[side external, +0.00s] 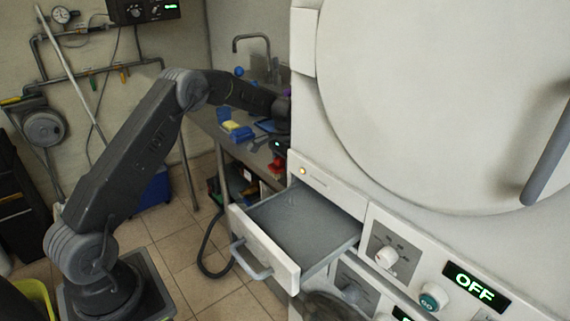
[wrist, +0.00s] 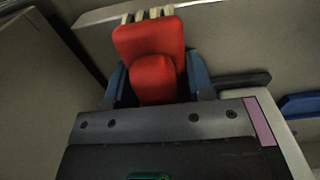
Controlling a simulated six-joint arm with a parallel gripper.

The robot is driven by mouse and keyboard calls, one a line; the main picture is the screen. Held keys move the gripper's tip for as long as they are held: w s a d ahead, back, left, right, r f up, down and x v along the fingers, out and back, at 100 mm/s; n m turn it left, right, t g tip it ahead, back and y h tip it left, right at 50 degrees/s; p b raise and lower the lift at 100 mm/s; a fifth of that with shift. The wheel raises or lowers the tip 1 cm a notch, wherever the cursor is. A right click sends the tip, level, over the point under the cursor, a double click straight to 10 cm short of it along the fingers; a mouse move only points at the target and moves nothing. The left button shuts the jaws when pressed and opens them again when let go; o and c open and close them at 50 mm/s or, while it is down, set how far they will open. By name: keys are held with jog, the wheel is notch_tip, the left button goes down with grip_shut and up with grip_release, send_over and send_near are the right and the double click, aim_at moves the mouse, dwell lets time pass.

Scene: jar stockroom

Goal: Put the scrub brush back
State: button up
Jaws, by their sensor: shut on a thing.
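The red scrub brush (wrist: 150,42) with cream bristles is between the blue fingers of my gripper (wrist: 158,82) in the wrist view. My gripper is shut on it. The bristles point away from the gripper, toward the top of that view, in front of a plain beige-grey surface. I cannot tell whether they touch it. In the side external view my wrist is over the metal counter (side external: 203,121), beside the white machine.
A drawer (side external: 307,223) stands open from the machine below my wrist and looks empty. A yellow sponge (side external: 231,125) and a blue item (side external: 241,134) lie on the counter. A tap (side external: 252,38) rises behind. Blue parts (wrist: 300,105) show at the right in the wrist view.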

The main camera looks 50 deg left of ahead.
jog(key=shift+f, duration=0.2)
jog(key=o, duration=0.9)
notch_tip(320, 180, up, 11)
jog(key=shift+r, duration=0.65)
